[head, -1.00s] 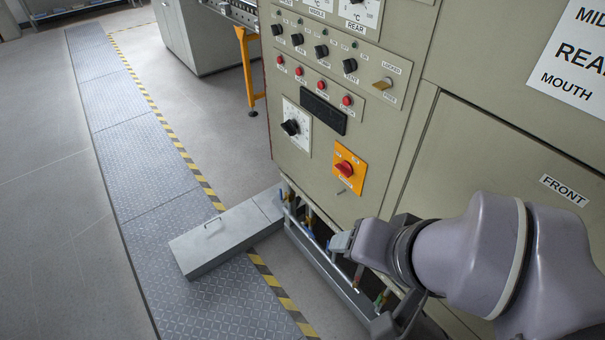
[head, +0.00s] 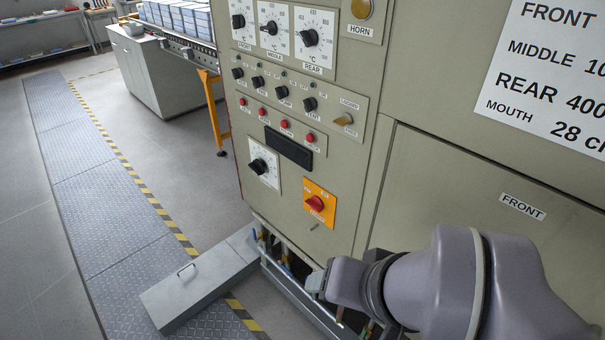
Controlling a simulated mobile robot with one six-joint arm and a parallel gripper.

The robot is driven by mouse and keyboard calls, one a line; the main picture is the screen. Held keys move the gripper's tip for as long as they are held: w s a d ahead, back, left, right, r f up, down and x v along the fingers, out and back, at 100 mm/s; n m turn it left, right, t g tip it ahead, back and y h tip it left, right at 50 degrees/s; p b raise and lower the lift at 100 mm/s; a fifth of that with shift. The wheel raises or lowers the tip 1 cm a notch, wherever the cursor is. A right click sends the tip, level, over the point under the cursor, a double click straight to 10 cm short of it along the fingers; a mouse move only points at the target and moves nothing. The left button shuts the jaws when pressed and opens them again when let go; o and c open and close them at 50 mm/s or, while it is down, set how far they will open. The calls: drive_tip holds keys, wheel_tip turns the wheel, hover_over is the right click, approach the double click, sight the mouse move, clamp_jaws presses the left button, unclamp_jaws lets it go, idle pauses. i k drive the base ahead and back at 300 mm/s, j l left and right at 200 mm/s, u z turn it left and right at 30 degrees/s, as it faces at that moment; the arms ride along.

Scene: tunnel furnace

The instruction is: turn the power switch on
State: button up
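The likely power switch is a red rotary knob (head: 316,203) on a yellow-orange plate (head: 329,214), low on the beige control panel (head: 350,170). The small print around it is too small to read, so I cannot tell its setting from the text. My gripper (head: 318,283) is at the end of my purple-grey arm, lower in the picture, below the switch and apart from it in the picture. Only part of it shows, and its fingers are not clear. I see nothing held in it.
Above the switch are a dial (head: 258,166), a dark display (head: 289,148), several red buttons and black knobs, and a brass-coloured selector (head: 343,119). A grey metal box (head: 199,283) lies on the floor at left. Pipes and a rail run under the panel.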

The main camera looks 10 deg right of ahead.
sight(315, 203)
drive_tip(key=i+u, duration=0.2)
drive_tip(key=u, duration=0.15)
drive_tip(key=i+u, duration=0.35)
drive_tip(key=i+l+u, duration=0.1)
drive_tip(key=u, duration=0.25)
